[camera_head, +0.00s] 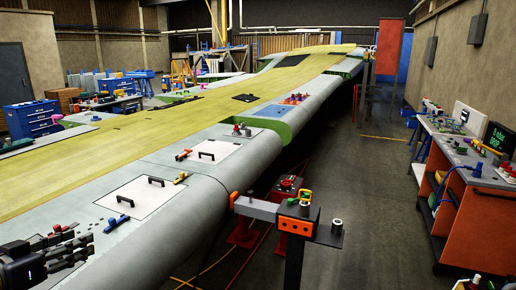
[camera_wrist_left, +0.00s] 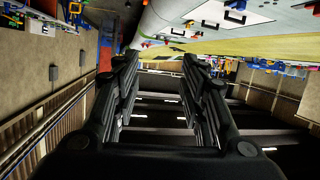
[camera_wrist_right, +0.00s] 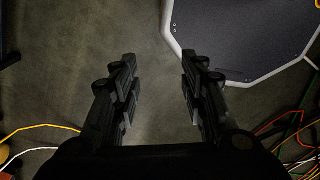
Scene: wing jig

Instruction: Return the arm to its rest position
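My left gripper (camera_head: 68,256) shows at the lower left of the head view, over the near end of the wing (camera_head: 105,238). In the left wrist view its two black fingers (camera_wrist_left: 160,95) stand wide apart with nothing between them. My right gripper (camera_wrist_right: 158,95) shows in the right wrist view, its fingers apart and empty above the dark floor (camera_wrist_right: 150,30). In the head view I cannot make out the right gripper.
White panels with black handles (camera_head: 146,194) lie on the wing. A post stand with an orange clamp (camera_head: 295,222) stands beside the wing. A workbench (camera_head: 470,160) with tools is at the right. The floor (camera_head: 370,200) between is mostly clear, with cables near the stand.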

